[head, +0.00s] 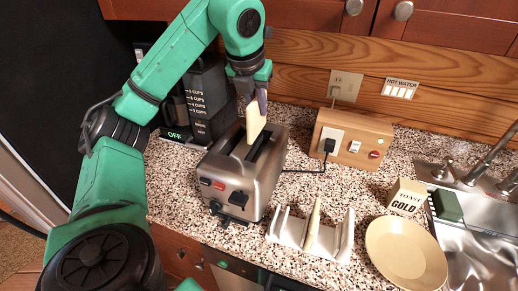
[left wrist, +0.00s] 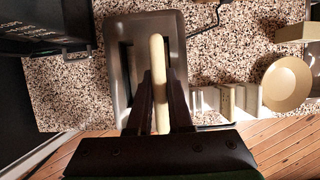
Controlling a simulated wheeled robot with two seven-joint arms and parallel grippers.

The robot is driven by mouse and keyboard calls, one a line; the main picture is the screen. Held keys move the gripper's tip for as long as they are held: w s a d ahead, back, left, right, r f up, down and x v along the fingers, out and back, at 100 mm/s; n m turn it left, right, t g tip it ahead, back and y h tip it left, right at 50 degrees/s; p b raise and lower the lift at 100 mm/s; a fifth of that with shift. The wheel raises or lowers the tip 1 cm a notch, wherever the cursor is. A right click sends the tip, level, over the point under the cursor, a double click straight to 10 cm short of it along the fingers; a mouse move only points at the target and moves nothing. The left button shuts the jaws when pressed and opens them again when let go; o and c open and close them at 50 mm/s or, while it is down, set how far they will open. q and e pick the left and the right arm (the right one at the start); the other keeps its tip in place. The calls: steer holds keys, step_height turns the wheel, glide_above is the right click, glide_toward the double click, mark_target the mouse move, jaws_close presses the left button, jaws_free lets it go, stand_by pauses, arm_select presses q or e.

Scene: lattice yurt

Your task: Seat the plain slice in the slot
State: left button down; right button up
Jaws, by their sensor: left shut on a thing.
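My left gripper (head: 259,97) is shut on a plain pale slice (head: 255,122), held upright on edge above the metal toaster (head: 236,183). The slice's lower end is close to the toaster's top, near the right-hand slot (head: 263,144); I cannot tell whether its edge has entered. In the left wrist view the slice (left wrist: 158,60) stands between the two dark fingers, over the toaster (left wrist: 118,60), with dark slot openings on both sides of it. The other slot (head: 241,149) looks empty. My right gripper is not in view.
A white rack (head: 288,229) holding a pale slice (head: 314,222) stands right of the toaster. A cream plate (head: 405,252), a "Toast Gold" box (head: 407,196) and a sink are further right. A coffee maker (head: 205,95) and a wooden socket box (head: 355,140) stand behind.

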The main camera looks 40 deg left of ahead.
mark_target(259, 134)
arm_select(q)
steer(key=x, duration=0.5)
steer(key=shift+s+d+f, duration=0.15)
steer(key=shift+d, duration=0.1)
steer(key=f, duration=0.3)
steer(key=shift+s+f+p, duration=0.35)
steer(key=shift+s, duration=0.05)
steer(key=shift+w+f, duration=0.1)
steer(key=shift+f, duration=0.05)
steer(key=shift+w+f, duration=0.1)
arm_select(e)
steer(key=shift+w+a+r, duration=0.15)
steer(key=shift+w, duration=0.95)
arm_select(q)
steer(key=c, duration=0.8)
jaws_free()
steer(key=shift+d, duration=0.1)
steer(key=shift+c, duration=0.2)
